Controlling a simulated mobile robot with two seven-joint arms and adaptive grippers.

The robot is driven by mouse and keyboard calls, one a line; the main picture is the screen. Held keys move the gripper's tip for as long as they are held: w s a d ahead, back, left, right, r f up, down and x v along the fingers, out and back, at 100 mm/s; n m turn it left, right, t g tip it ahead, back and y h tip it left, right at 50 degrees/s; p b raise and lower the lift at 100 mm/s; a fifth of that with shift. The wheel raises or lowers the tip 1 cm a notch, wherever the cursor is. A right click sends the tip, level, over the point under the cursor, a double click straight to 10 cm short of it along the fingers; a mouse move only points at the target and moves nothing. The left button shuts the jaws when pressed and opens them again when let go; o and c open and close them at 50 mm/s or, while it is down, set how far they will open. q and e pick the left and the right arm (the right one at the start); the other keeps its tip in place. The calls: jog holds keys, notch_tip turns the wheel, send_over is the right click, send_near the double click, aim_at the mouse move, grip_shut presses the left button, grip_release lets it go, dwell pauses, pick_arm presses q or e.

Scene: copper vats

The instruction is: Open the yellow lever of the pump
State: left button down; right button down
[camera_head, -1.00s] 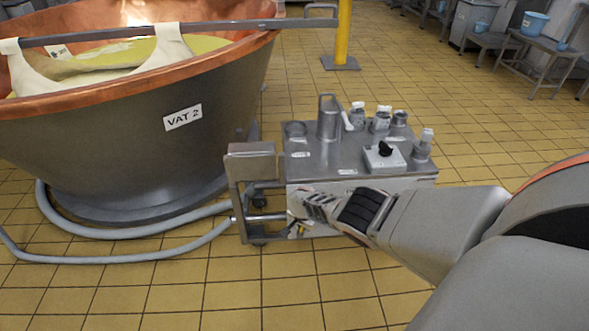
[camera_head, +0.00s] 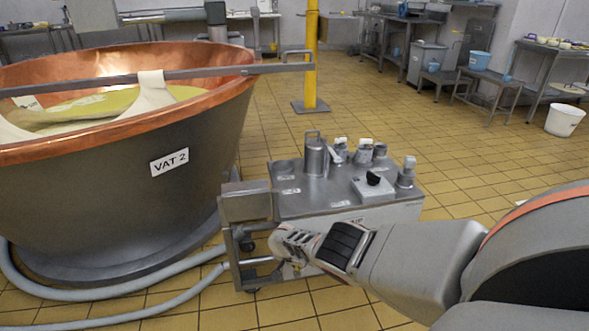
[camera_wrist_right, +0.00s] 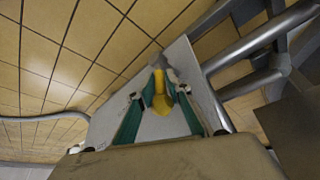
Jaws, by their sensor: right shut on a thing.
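The pump (camera_head: 330,196) is a steel box on a wheeled cart beside the vat, with several canisters and a black knob on top. My right gripper (camera_head: 282,247) is at the front side of the pump, low and left of its middle. In the right wrist view, the teal-lined fingers of my right gripper (camera_wrist_right: 159,84) close around the yellow lever (camera_wrist_right: 162,98), against a pale panel. In the head view the lever is mostly hidden by my gripper. My left gripper is in neither view.
The copper vat labelled VAT 2 (camera_head: 110,185) stands close to the pump's left. Grey hoses (camera_head: 110,295) run along the floor to the cart. A yellow post (camera_head: 311,60) stands behind. The tiled floor to the right is open.

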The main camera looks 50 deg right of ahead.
jog(key=shift+w+r, duration=0.25)
jog(key=c, duration=2.1)
grip_release()
jog(key=shift+s, duration=0.1)
jog(key=shift+s+f, duration=0.1)
jog(key=shift+f, duration=0.05)
jog(key=shift+a, duration=0.1)
